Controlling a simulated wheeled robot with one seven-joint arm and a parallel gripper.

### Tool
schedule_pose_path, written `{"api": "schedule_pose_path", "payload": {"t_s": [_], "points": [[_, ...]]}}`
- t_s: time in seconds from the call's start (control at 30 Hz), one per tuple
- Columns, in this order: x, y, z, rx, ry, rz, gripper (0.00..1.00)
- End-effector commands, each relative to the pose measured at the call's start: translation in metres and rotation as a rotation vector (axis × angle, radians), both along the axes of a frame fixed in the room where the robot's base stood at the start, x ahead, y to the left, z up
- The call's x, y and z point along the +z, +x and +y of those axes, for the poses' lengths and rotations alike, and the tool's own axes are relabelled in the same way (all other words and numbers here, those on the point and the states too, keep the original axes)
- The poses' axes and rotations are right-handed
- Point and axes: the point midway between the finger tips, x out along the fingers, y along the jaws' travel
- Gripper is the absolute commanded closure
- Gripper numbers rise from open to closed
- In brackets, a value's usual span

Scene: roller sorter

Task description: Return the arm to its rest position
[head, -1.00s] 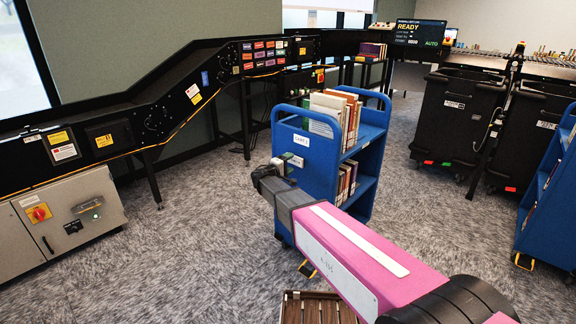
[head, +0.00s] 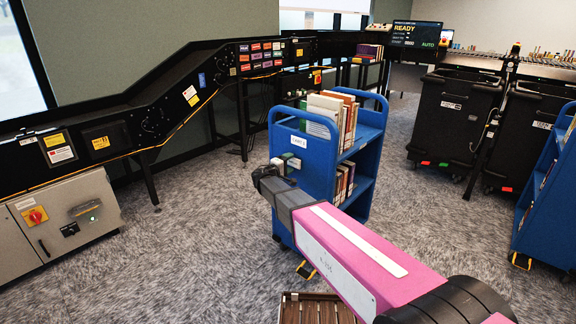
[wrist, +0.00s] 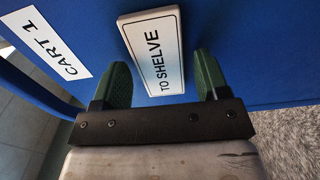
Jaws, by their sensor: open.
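My pink arm reaches out to the end panel of a blue book cart (head: 302,190) in the head view. In the wrist view, my gripper (wrist: 163,80) is open, with its two green fingers apart and pointing at the blue panel. A white "TO SHELVE" sign (wrist: 153,55) lies between the fingers in the picture, with a gap on each side. It looks to be against the panel; whether any finger touches the panel cannot be told. A "CART 1" label (wrist: 45,42) is to the left of the sign. In the head view, the gripper (head: 289,162) is small and partly hidden by my wrist.
Books (head: 331,112) stand on the cart's shelves. A black sorter conveyor (head: 120,122) runs along the left wall, with a grey control box (head: 50,235) below. Black bins (head: 452,125) and another blue cart (head: 540,215) are at the right. Carpet is clear left of the cart.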

Motion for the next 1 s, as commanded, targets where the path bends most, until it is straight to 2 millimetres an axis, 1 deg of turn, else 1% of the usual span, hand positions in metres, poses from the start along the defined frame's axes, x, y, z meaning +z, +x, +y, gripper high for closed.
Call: {"api": "schedule_pose_path", "payload": {"t_s": [0.43, 1.0], "points": [[0.0, 0.0064, -0.0048, 0.0, 0.0, 0.0, 0.32], [0.0, 0.0048, -0.0038, 0.0, 0.0, 0.0, 0.32]]}}
